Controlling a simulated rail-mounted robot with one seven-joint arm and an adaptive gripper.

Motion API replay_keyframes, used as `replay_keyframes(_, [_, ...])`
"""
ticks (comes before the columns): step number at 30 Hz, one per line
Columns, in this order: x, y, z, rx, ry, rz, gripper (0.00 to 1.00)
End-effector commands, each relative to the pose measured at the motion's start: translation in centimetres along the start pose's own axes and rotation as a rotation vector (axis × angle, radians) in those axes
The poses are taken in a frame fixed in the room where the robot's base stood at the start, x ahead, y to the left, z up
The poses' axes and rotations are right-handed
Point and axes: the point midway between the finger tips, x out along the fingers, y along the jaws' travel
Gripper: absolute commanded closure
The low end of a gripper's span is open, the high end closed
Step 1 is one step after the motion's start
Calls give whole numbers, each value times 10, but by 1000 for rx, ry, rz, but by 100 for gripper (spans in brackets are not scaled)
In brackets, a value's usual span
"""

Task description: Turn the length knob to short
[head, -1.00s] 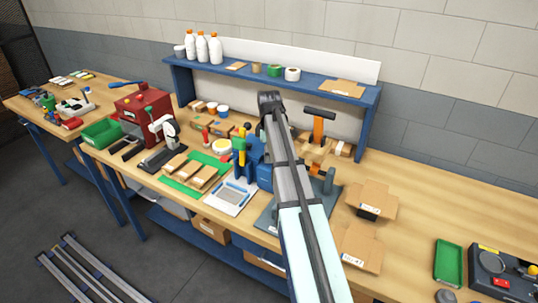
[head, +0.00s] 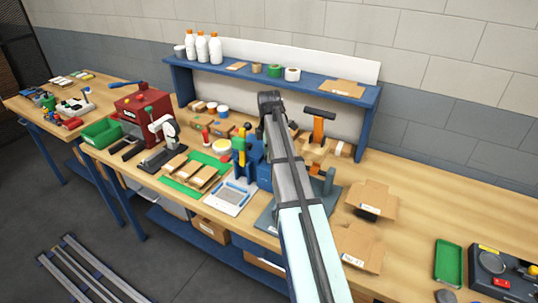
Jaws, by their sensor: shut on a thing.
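My arm rises from the bottom of the head view and ends in a dark joint in front of the shelf. My gripper is hidden, apparently behind my own arm, so I cannot see its fingers or what they touch. No length knob can be made out. A blue machine (head: 254,172) with a yellow and green upright part stands just left of my arm. A red machine (head: 143,107) stands further left on the bench.
The wooden bench (head: 410,195) carries many items. A green tray with brown blanks lies left, open cardboard boxes (head: 371,197) lie right of my arm. An orange press (head: 318,128) stands behind. A dark control box (head: 498,275) sits far right. A blue shelf (head: 350,99) spans the back.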

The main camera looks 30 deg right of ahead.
Motion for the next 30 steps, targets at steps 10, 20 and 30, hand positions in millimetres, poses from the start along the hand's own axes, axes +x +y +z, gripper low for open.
replay_keyframes(10, [1, -1, -1, -1, 1, -1, 45])
replay_keyframes(20, [0, 0, -1, 0, 1, 1, 45])
replay_keyframes(30, [-28, 1, 0, 1, 0, 2, 45])
